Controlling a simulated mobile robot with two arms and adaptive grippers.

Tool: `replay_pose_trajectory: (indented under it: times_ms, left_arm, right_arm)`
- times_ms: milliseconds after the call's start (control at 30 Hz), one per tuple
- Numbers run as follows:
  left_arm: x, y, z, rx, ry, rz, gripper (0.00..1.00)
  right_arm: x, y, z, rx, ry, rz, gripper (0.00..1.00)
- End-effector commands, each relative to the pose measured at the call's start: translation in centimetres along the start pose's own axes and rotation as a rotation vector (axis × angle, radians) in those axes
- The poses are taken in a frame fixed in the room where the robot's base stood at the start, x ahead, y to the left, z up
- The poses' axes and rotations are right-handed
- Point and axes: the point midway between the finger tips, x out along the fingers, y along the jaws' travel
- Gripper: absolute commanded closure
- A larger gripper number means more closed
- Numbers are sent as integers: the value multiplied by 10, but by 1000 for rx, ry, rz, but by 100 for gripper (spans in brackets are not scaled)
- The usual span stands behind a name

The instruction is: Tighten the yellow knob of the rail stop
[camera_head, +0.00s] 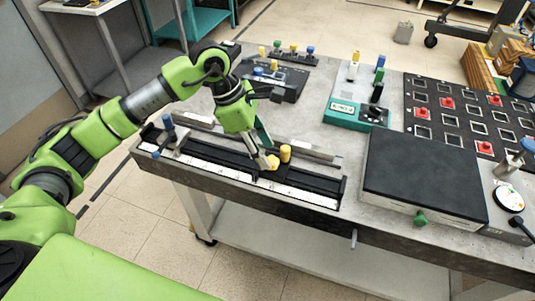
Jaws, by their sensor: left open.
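A black and white measuring rail (225,167) lies along the front edge of the grey table. A taller yellow cylinder (285,153) stands upright toward the right part of the rail. Just left of it and lower is a smaller yellow knob (272,162), partly covered by my fingers. I cannot tell exactly how the two join to the stop. My left gripper (267,159) reaches down from above with its fingertips at the smaller yellow knob. It is open; whether the fingers touch the knob cannot be told. My right gripper is out of view.
A blue-knobbed piece (168,122) sits at the rail's left end. A black-topped box (425,172) with a green knob stands right of the rail. Behind are a teal-based device (352,112), a panel with red buttons (470,118) and a dark block with knobs (272,79).

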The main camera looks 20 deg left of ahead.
Motion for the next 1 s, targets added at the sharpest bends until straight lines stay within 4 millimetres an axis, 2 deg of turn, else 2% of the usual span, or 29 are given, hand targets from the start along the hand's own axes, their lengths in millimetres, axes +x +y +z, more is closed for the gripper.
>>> replay_pose_trajectory:
  times_ms: [200, 400, 600, 1000]
  left_arm:
    - [-49, 1, 0, 0, 0, 5, 58]
    - [-82, 1, 0, 0, 1, 3, 58]
    - [-93, 0, 0, 1, 1, 0, 58]
    - [-93, 0, 0, 1, 1, 0, 58]
  right_arm:
    - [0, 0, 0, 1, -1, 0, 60]
    - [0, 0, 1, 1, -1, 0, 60]
    - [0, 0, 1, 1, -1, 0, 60]
    - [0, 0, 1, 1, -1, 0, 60]
